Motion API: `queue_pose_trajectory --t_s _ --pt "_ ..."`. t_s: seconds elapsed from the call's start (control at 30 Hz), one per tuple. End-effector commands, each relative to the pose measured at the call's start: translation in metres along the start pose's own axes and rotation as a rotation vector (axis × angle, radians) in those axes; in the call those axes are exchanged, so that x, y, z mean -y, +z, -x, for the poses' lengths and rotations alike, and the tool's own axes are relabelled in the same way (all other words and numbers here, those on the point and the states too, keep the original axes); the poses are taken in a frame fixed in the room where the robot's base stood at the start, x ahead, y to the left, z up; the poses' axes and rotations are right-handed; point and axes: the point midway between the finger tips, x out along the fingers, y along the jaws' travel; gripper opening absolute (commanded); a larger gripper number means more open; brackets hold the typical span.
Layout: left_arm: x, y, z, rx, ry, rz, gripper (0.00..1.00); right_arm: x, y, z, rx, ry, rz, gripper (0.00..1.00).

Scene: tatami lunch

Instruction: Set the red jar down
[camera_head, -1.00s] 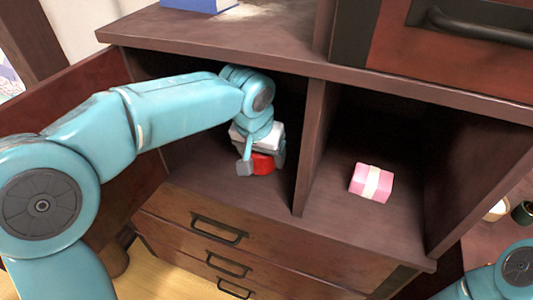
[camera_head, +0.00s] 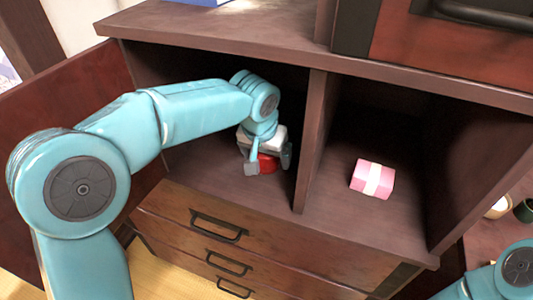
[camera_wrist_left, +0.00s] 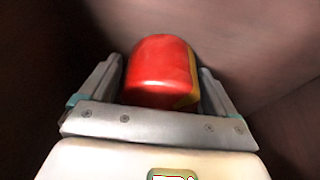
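The red jar (camera_head: 267,164) is in the left compartment of the cabinet, low near the compartment floor (camera_head: 215,170). My left gripper (camera_head: 269,162) reaches in from above and is shut on it, with one finger on each side. In the left wrist view the jar (camera_wrist_left: 158,72) fills the space between the fingers and shows a yellowish strip on its right side. I cannot tell whether the jar's underside touches the shelf. My right gripper is out of view; only part of my right arm shows at the lower right.
An upright divider (camera_head: 309,145) stands just right of my left gripper. A pink box with a pale band (camera_head: 372,180) sits in the right compartment. Drawers with dark handles (camera_head: 218,226) lie below. An open reddish door (camera_head: 75,90) is on the left. A blue object (camera_head: 205,2) lies on top.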

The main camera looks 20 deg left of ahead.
Motion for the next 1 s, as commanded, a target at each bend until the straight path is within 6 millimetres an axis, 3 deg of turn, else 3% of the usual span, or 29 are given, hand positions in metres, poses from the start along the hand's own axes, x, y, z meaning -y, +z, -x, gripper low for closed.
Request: queue_pose_trajectory --t_s 0.27,0.47,0.8,1.0 --pt "0.0 -0.001 0.003 0.0 0.0 0.0 1.0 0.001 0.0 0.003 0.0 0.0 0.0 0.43" --pt "0.0 -0.003 0.034 -0.003 0.0 0.0 1.0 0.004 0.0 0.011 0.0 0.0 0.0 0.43" --pt "0.0 0.078 0.059 -0.002 0.001 -0.002 1.0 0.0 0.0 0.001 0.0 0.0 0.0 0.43" --pt "0.0 0.106 0.067 -0.001 0.0 -0.001 1.0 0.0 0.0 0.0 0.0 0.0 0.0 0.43"
